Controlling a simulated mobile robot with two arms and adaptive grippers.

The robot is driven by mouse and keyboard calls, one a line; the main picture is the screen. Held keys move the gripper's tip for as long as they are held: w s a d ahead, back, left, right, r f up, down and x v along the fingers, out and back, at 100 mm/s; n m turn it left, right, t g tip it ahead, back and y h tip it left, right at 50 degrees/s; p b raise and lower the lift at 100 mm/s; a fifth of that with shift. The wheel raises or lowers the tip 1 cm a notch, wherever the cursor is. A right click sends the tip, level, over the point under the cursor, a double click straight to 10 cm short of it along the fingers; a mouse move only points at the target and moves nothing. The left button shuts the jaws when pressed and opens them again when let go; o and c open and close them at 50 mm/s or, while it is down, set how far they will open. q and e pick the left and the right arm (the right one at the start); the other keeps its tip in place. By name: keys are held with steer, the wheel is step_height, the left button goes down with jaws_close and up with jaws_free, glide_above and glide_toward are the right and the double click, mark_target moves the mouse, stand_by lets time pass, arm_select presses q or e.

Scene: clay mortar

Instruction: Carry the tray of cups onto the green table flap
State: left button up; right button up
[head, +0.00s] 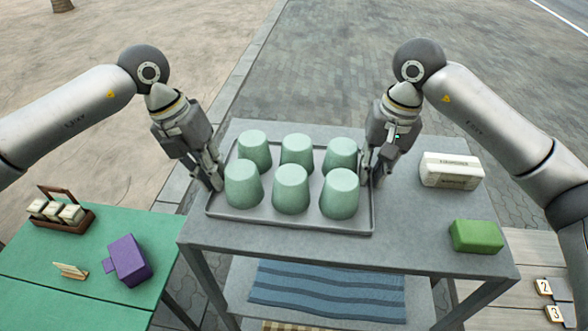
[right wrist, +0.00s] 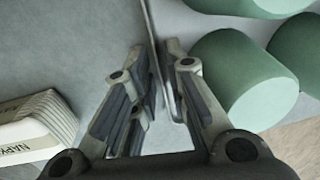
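The grey tray (head: 290,222) lies flat on the grey cart top, with several pale green cups (head: 290,188) standing upside down on it in two rows. My left gripper (head: 216,184) is at the tray's left rim, its fingers close together on the rim. My right gripper (head: 367,178) is at the right rim. In the right wrist view the tray rim (right wrist: 153,35) runs between my right gripper's (right wrist: 160,65) nearly closed fingers, with cups (right wrist: 243,80) beside it. The green table flap (head: 185,228) is at the lower left, lower than the cart top.
A white box (head: 451,171) and green block (head: 477,236) sit right of the tray. A blue striped cloth (head: 325,290) lies on the lower shelf.

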arm_select(q)
steer(key=shift+s, duration=0.15)
arm_select(e)
steer(key=shift+s, duration=0.1)
arm_select(q)
steer(key=shift+r, duration=0.1)
jaws_close()
arm_select(e)
jaws_close()
steer(key=shift+d+r, duration=0.1)
steer(key=shift+r, duration=0.05)
